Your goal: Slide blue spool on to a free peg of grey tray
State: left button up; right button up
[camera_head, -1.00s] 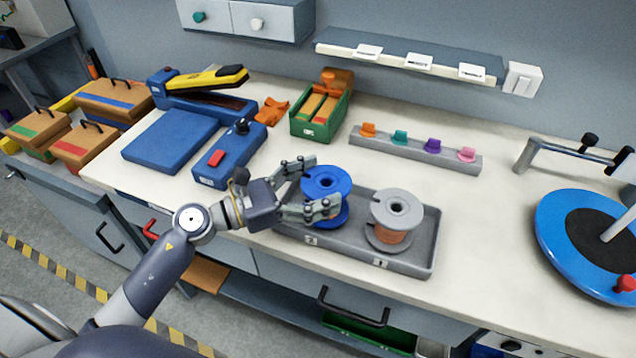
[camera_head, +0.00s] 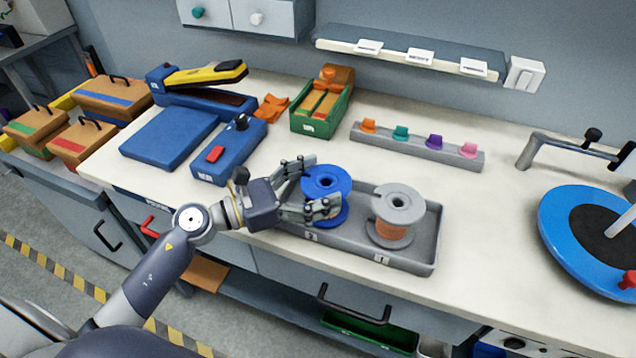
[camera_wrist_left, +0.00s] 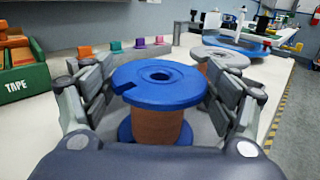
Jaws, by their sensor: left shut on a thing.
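The blue spool (camera_head: 326,182) has blue flanges and a copper-coloured winding; it stands upright at the left end of the grey tray (camera_head: 432,238). My left gripper (camera_head: 318,188) is shut on it, with fingers on both sides. In the left wrist view the blue spool (camera_wrist_left: 160,84) sits between the two fingers, its centre hole empty at the top. Its lower flange is at the tray floor, but I cannot tell whether it touches. A grey spool (camera_head: 397,205) with copper winding stands at the tray's right position, marked 1. Any peg under the blue spool is hidden. My right gripper is not in view.
A grey rail (camera_head: 415,150) with several coloured clips lies behind the tray. A green tape box (camera_head: 322,108) and a blue device (camera_head: 230,150) stand to the left. A blue turntable (camera_head: 562,232) is at the right. The bench between tray and turntable is clear.

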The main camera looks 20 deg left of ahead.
pick_arm(q)
jog(key=shift+s+f, duration=0.1)
jog(key=shift+f, duration=0.2)
jog(key=o, duration=1.4)
jog(key=shift+o, duration=1.2)
jog(key=v, duration=1.2)
jog(key=shift+r, duration=0.2)
